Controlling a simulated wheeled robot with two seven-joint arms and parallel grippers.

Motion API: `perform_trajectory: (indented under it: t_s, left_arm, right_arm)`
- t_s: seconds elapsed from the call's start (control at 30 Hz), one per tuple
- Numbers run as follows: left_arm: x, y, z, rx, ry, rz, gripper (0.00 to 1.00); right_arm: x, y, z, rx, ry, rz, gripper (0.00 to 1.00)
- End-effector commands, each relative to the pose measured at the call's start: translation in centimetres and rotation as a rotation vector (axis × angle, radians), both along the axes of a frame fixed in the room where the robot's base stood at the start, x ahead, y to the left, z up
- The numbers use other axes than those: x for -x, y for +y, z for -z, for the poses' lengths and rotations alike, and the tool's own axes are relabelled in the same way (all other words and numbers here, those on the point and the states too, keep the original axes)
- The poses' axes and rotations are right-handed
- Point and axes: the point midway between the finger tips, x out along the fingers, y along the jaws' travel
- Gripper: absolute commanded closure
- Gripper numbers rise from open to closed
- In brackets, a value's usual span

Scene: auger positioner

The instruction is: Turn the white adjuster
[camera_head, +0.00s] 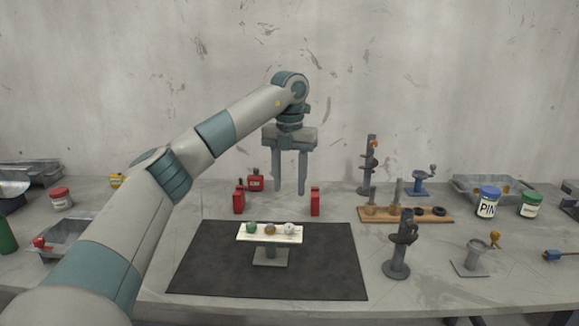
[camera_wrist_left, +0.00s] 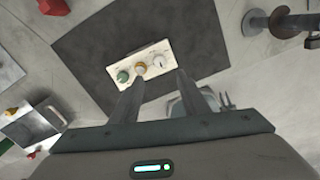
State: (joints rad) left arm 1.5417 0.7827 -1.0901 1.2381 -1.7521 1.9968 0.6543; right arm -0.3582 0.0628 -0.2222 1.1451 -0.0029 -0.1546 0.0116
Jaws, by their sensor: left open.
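The white adjuster (camera_head: 290,229) is a small round knob at the right end of a pale panel (camera_head: 245,238). It also shows in the left wrist view (camera_wrist_left: 159,58). An orange-brown knob (camera_head: 270,229) is in the middle and a green knob (camera_head: 251,227) is at the left end. The panel stands on a grey base (camera_head: 271,257) on a dark mat. My left gripper (camera_head: 290,192) is open and empty, pointing down, above and apart from the panel. In the left wrist view its fingers (camera_wrist_left: 154,88) reach toward the panel. My right gripper is not in view.
The dark mat (camera_head: 210,270) is clear around the base. Red blocks (camera_head: 315,201) stand behind it. To the right are a wooden rack (camera_head: 430,214), a dark stand (camera_head: 397,266) and a grey crank device (camera_head: 470,265). A tray (camera_head: 70,237) is at left.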

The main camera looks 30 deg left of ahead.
Motion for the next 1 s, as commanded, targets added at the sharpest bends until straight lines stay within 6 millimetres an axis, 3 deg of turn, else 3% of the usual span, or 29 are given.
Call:
perform_trajectory:
  t_s: [0.17,0.4,1.0]
  left_arm:
    - [-0.1,0.0,-3.2,0.0,-0.003,-0.001,0.59]
    - [0.0,-0.1,-5.1,0.001,0.0,0.0,0.59]
    - [0.0,0.0,-5.4,0.0,0.001,0.0,0.59]
  right_arm:
    - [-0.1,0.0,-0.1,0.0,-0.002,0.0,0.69]
    - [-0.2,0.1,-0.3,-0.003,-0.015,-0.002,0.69]
    - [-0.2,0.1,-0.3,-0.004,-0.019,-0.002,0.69]
